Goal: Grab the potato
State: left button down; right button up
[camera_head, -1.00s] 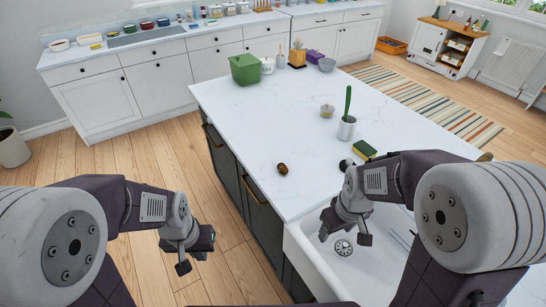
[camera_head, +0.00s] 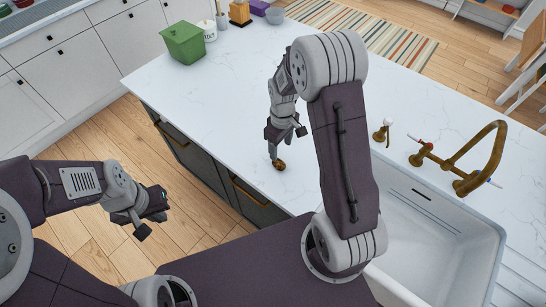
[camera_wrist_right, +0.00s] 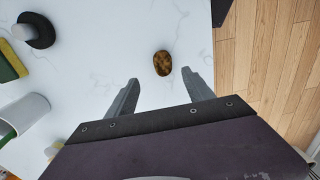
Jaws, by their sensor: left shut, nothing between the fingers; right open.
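The potato (camera_head: 279,165) is small, brown and mottled, lying on the white countertop near its left edge. In the right wrist view the potato (camera_wrist_right: 162,63) lies a little beyond the fingertips, roughly between their lines. My right gripper (camera_head: 286,139) is open and empty, just above the potato in the head view; its two fingers spread apart in the wrist view (camera_wrist_right: 160,85). My left gripper (camera_head: 150,222) is shut and empty, out over the floor to the left of the island.
A brass faucet (camera_head: 474,160) and a white sink (camera_head: 440,235) are at the right. A green box (camera_head: 183,43) stands at the far left of the counter. In the wrist view, a white cup (camera_wrist_right: 27,112) and a yellow-green sponge (camera_wrist_right: 10,62) stand at left.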

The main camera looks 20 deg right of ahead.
aim_at(279, 162)
jog(key=shift+s+d, duration=0.15)
jog(key=shift+s, duration=0.15)
jog(key=f, duration=0.1)
jog(key=f+p, duration=0.1)
jog(key=f, duration=0.1)
jog(key=shift+w+f, duration=0.2)
jog(key=shift+f, duration=0.05)
jog(key=shift+w+a+f, duration=0.2)
jog(key=shift+f, duration=0.2)
jog(key=f+p, duration=0.1)
jog(key=f, duration=0.2)
jog(key=shift+s+a+f+p, duration=0.2)
jog(key=shift+s+f+p, duration=0.2)
jog(key=shift+w+f, duration=0.1)
jog(key=shift+f, duration=0.25)
jog(key=shift+w+f, duration=0.1)
jog(key=shift+w, duration=0.05)
pick_arm(q)
notch_tip(279, 162, up, 3)
jog(key=shift+s+f, duration=0.1)
jog(key=shift+s, duration=0.05)
pick_arm(e)
grip_shut()
